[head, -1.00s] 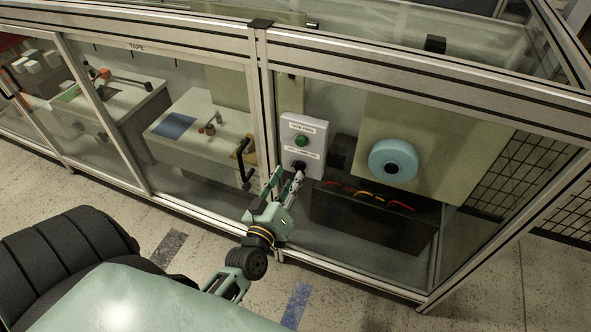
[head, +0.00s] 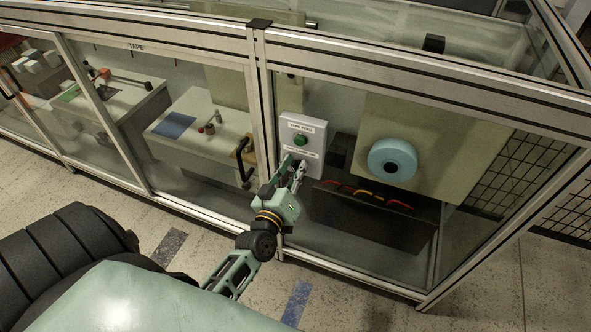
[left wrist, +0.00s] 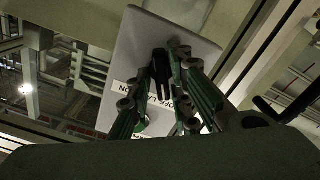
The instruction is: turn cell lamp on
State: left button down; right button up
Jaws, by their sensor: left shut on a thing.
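A white control box (head: 317,128) is mounted on the cell's post, with a green button (head: 300,140) in its upper part. Below is a label strip, partly covered, and a black knob (left wrist: 160,72) that shows in the left wrist view between my fingers. In that view, the part of the label I can read says OFF and ON. My left gripper (head: 296,164) is at the lower part of the box, shut on the black knob. Its fingers hide most of the knob in the head view. My right gripper is not in view.
The aluminium frame post (head: 263,105) stands just left of the box. A black door handle (head: 244,160) is further left. To the right are a blue tape roll (head: 392,159) and a dark bin (head: 375,215) behind the clear panel.

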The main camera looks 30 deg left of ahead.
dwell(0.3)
pick_arm(q)
jog(key=m+p, duration=0.2)
jog(key=shift+m, duration=0.4)
jog(key=m+p, duration=0.2)
jog(key=shift+m, duration=0.3)
jog(key=m+p, duration=0.1)
jog(key=m, duration=0.2)
jog(key=shift+m, duration=0.3)
jog(key=shift+m+p, duration=0.5)
jog(key=shift+m, duration=0.6)
jog(key=shift+d+m, duration=0.1)
jog(key=shift+m, duration=0.2)
jog(key=c, duration=1.8)
grip_release()
jog(key=shift+r, duration=0.1)
